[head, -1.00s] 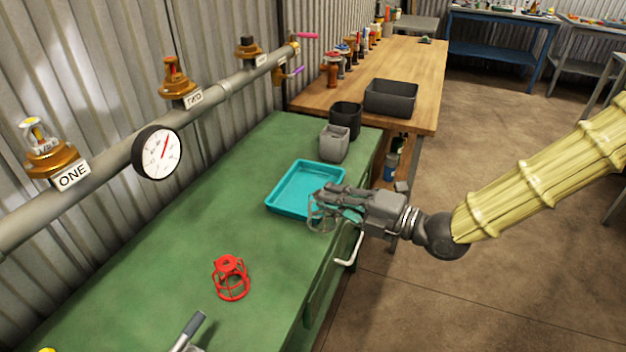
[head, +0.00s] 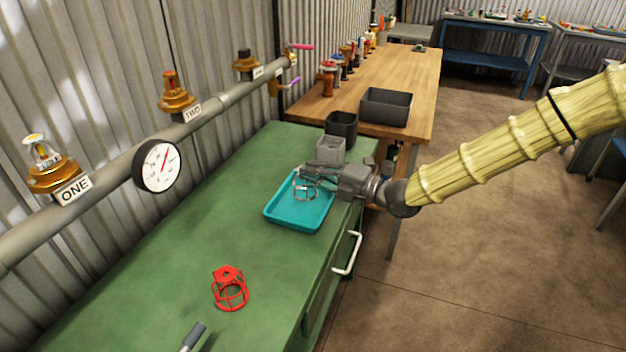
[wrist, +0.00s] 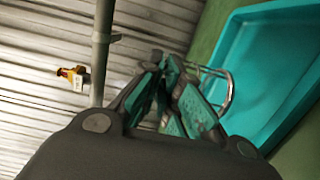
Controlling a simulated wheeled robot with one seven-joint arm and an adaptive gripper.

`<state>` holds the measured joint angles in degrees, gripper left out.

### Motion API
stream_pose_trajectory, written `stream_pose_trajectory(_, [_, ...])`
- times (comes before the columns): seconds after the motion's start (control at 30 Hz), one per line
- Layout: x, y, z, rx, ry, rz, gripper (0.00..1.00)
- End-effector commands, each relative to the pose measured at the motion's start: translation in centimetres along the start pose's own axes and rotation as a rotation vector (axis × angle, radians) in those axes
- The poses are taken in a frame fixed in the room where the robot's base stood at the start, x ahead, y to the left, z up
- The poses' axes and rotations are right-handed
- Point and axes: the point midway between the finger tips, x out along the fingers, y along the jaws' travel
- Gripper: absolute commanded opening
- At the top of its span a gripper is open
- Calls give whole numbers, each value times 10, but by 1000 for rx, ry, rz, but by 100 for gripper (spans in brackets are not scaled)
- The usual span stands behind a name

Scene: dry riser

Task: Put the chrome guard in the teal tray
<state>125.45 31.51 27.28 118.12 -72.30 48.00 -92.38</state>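The chrome guard (head: 304,190) is a small wire cage. My gripper (head: 312,173) is shut on it and holds it over the teal tray (head: 290,220), which lies on the green bench. I cannot tell whether the guard touches the tray floor. In the wrist view, the guard's wire loops (wrist: 226,88) show beyond the fingers (wrist: 172,88), partly hidden by them. The tray's blue-green wall (wrist: 262,70) fills the right side there.
A red guard (head: 229,288) stands on the bench nearer me. A pipe with a gauge (head: 157,166) and valves runs along the left wall. The bench between gauge and tray is clear.

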Motion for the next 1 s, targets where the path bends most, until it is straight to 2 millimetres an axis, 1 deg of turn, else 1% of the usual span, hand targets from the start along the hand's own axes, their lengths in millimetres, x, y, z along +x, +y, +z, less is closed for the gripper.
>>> stream_pose_trajectory(0.13, [6, -2, 7, 2, -1, 1, 0])
stream_pose_trajectory(0.33, [5, -24, 6, 4, -1, 0, 0])
stream_pose_trajectory(0.47, [5, -34, 6, 1, -1, 1, 0])
stream_pose_trajectory(0.77, [6, -36, 6, 0, 0, 1, 0])
stream_pose_trajectory(0.9, [6, -40, 6, -1, 0, 0, 0])
stream_pose_trajectory(0.93, [6, -38, 6, 0, 0, 0, 10])
stream_pose_trajectory(1.0, [6, -38, 6, 0, 0, 0, 23])
